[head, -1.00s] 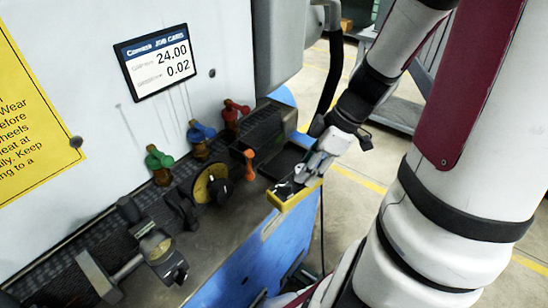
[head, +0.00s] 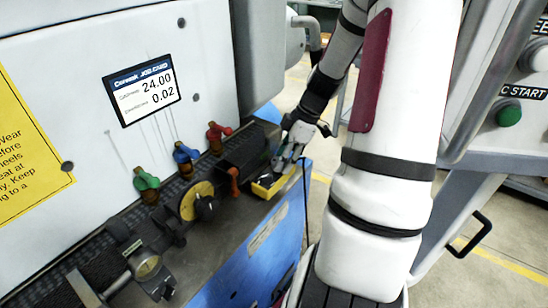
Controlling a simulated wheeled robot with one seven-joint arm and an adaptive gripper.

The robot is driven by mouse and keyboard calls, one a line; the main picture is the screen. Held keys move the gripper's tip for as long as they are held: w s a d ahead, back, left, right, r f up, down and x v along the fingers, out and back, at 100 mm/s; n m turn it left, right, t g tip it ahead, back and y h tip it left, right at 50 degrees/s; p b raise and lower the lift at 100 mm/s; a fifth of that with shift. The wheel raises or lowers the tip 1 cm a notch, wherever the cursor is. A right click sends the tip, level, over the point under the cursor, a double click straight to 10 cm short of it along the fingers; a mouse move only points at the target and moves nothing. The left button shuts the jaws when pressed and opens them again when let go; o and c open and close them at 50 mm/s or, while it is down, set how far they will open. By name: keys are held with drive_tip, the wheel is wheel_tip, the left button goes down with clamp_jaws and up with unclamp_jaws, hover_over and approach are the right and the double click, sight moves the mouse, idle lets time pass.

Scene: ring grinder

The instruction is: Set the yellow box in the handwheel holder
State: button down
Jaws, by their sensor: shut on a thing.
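The yellow box (head: 265,190) is a small open-topped box at the right end of the machine's front ledge. My gripper (head: 282,168) reaches down from the upper right and is shut on the box; its fingertips are small here and partly hide the box. The handwheel (head: 189,203), a yellow disc with a black knob, is on the machine to the left of the box. I cannot clearly make out which part is its holder. I cannot tell whether the box touches the ledge.
An orange-red lever (head: 233,182) stands just left of the box. Green (head: 146,181), blue (head: 185,154) and red (head: 217,133) valve handles line the machine behind. A gauge (head: 147,266) is at lower left. A cabinet with a green button (head: 508,115) stands at right.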

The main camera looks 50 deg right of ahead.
drive_tip(key=shift+w+d+f, duration=0.45)
drive_tip(key=shift+w+f, duration=0.2)
drive_tip(key=shift+w, duration=0.2)
drive_tip(key=shift+w+d+f, duration=0.5)
drive_tip(key=shift+w+f, duration=0.2)
drive_tip(key=shift+w, duration=0.15)
drive_tip(key=shift+w+d+f, duration=0.45)
drive_tip(key=shift+w+f, duration=0.2)
drive_tip(key=shift+w, duration=0.2)
drive_tip(key=shift+f, duration=0.1)
drive_tip(key=c, duration=1)
unclamp_jaws()
drive_tip(key=shift+o, duration=0.2)
